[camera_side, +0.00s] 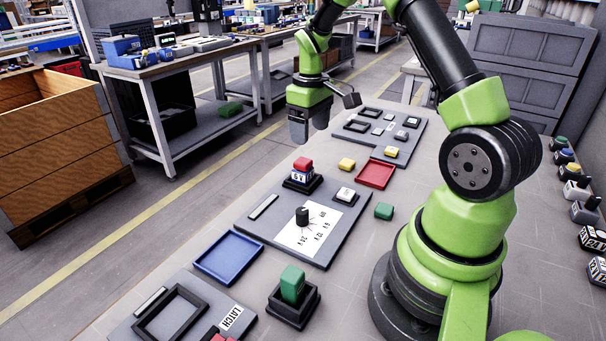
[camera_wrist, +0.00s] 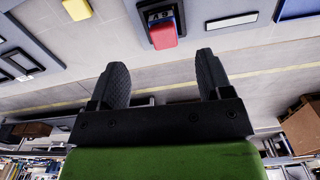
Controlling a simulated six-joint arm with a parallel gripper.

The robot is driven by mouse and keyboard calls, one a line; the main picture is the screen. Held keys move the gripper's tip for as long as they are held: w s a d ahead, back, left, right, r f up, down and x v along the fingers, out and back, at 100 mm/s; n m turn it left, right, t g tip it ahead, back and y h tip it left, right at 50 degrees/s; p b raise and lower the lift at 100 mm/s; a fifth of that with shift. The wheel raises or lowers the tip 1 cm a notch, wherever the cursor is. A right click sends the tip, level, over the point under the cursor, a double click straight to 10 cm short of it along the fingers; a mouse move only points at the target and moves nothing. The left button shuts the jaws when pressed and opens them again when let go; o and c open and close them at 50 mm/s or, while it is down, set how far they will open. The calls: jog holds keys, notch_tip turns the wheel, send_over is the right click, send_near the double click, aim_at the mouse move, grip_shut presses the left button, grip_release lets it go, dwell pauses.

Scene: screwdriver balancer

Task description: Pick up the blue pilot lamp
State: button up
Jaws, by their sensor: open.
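A small blue-topped piece on a dark base (camera_side: 566,154) stands in the row at the right edge of the side view. It looks like the blue pilot lamp, but it is too small to be sure. It does not show in the wrist view. My gripper (camera_side: 300,136) is far from it, left of the arm's base and above the far side of the bench. In the wrist view my gripper (camera_wrist: 163,82) has its two dark fingers wide apart, with nothing between them.
A red block (camera_side: 303,164) on a dark base stands on a grey panel below my gripper. A blue tray (camera_side: 228,257), a red tray (camera_side: 375,174) and a green block in a dark holder (camera_side: 292,284) lie on the bench. More small pieces line the right edge.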

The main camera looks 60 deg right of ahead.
aim_at(303, 160)
jog(key=shift+n, duration=0.4)
jog(key=f, duration=0.2)
jog(key=w+f, duration=0.1)
jog(key=f, duration=0.1)
jog(key=shift+w+a+f, duration=0.1)
jog(key=shift+w+a, duration=0.05)
jog(key=shift+w, duration=0.05)
jog(key=shift+w+f, duration=0.15)
jog(key=shift+f, duration=2.9)
jog(key=c, duration=1)
